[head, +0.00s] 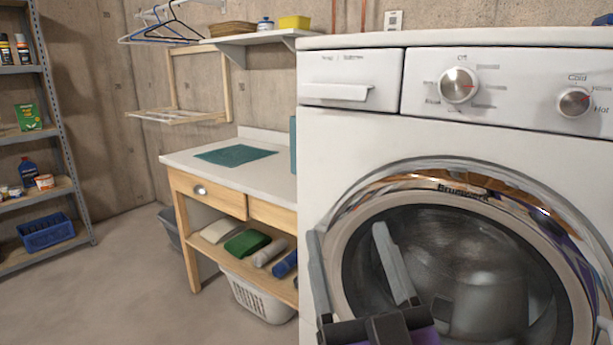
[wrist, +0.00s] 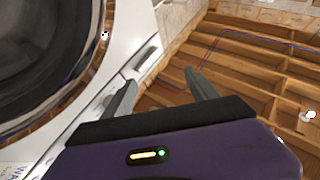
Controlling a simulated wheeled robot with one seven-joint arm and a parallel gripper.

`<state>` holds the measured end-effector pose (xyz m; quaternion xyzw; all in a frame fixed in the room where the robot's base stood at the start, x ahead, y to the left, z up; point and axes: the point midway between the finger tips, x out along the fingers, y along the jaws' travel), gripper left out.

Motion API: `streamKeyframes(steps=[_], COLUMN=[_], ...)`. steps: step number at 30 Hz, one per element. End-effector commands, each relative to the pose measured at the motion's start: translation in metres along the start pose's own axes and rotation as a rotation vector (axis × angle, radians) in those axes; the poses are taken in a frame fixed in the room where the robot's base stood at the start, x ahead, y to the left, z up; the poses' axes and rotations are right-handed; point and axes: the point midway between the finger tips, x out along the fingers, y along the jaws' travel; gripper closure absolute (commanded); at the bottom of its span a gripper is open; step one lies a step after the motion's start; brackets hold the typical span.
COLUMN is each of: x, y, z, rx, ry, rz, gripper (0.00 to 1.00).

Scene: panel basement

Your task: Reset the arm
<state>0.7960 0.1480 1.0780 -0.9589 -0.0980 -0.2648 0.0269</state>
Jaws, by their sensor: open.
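My gripper (head: 356,268) is in front of the white washing machine (head: 340,160), low and near its round glass door. Its two grey fingers point up and stand apart, with nothing between them. In the wrist view my gripper (wrist: 165,92) also shows open and empty, with the machine's front and door to the left of the fingers. The washing machine's round door (head: 450,270) looks shut. My gripper's body hides part of the door's lower edge. I cannot tell whether a finger touches the machine.
A wooden table (head: 180,157) with a green cloth (head: 235,154) stands left of the machine, above a white laundry basket (head: 262,300). A metal shelf (head: 65,130) is at the far left. The floor (head: 120,290) between them is clear. Wooden ceiling joists (wrist: 250,60) show in the wrist view.

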Motion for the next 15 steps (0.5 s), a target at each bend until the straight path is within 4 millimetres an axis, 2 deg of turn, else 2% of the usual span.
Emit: streamKeyframes(steps=[1,6,15], x=[-0.02,-0.08,-0.191], y=[0.004,0.014,0.039], z=[0.015,0.046,0.077], rx=[-0.024,-0.077,-0.115], ry=[-0.028,-0.09,-0.231], rz=[-0.016,-0.057,-0.063], gripper=[0.32,0.32,0.32])
